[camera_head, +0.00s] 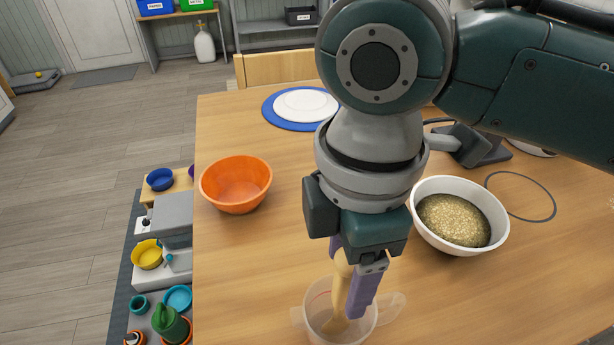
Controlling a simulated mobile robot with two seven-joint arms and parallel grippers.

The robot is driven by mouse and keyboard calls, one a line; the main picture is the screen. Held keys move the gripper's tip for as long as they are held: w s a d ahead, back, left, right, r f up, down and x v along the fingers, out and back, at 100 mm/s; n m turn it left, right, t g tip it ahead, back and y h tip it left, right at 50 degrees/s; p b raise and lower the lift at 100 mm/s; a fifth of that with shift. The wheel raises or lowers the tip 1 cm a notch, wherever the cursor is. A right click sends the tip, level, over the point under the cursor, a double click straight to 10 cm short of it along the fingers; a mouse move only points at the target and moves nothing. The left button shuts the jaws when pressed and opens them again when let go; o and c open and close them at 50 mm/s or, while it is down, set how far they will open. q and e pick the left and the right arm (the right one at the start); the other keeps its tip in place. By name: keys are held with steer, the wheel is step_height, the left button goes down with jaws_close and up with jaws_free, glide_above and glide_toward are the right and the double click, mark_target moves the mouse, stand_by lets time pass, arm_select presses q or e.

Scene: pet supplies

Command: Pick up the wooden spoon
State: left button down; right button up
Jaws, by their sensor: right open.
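The wooden spoon (341,292) stands tilted in a clear measuring cup (314,303) near the front of the table. Its lower end is inside the cup, and my gripper hides its upper part. My right gripper (352,285) points down over the cup, with its purple fingers on either side of the spoon's handle. The fingers are open, and I cannot tell whether either one touches the handle. My left gripper is not in view.
An orange bowl (236,184) sits left on the wooden table (255,270). A white bowl of grain (420,226) is right of my gripper. Blue and white plates (305,103) lie behind. A low shelf with coloured bowls (150,254) stands beside the table's left edge.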

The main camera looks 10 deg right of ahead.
mark_target(341, 303)
steer(key=shift+f, duration=1.35)
jaws_close()
stand_by(0.3)
